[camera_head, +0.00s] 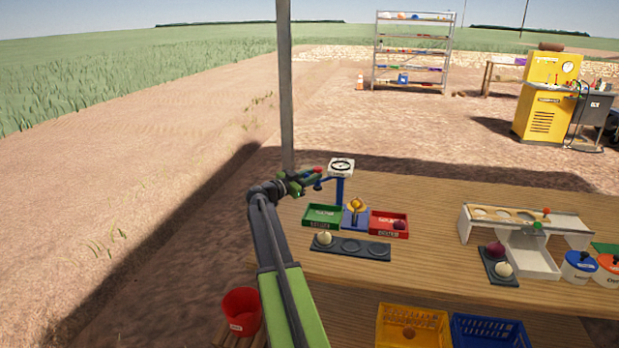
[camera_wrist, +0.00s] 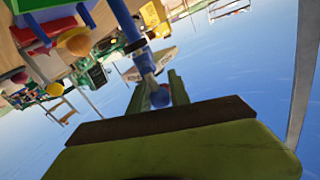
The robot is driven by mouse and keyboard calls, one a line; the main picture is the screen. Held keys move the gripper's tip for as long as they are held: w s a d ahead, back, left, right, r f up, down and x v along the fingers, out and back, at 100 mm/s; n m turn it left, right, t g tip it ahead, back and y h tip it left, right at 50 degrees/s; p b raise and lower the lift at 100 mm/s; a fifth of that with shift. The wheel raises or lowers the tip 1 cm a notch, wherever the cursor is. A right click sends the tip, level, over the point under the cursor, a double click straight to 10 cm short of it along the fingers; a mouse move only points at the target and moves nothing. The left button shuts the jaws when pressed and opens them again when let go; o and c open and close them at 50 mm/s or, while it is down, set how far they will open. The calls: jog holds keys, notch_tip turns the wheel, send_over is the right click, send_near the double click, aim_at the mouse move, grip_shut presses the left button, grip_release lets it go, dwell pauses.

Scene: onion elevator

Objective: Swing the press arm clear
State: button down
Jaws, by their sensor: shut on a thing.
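The press stands on the wooden table, with a blue post (camera_head: 340,190) and a white dial-like head (camera_head: 341,167) on top. Its blue press arm (camera_head: 328,182) points left from the post and ends in a blue ball knob (camera_head: 318,186). My gripper (camera_head: 312,180) is shut at that end, left of the post. In the wrist view the blue knob (camera_wrist: 160,97) sits between the green fingers (camera_wrist: 158,92), and the arm's bar (camera_wrist: 126,20) runs away from it. A yellow onion (camera_head: 356,205) rests on the press's blue base, clear of the arm in the head view.
A green tray (camera_head: 310,221) and a red tray (camera_head: 374,232) flank the base. A grey pole (camera_head: 286,90) rises behind my gripper. A white stand (camera_head: 478,226) is at right.

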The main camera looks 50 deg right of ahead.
jog(key=shift+w+r, duration=0.1)
jog(key=shift+w, duration=0.15)
jog(key=c, duration=1.2)
grip_release()
jog(key=shift+s+d, duration=0.1)
jog(key=shift+d, duration=0.1)
jog(key=shift+s, duration=0.15)
jog(key=w+a, duration=0.1)
jog(key=a, duration=1.6)
jog(key=shift+w+a, duration=0.15)
jog(key=shift+w, duration=0.15)
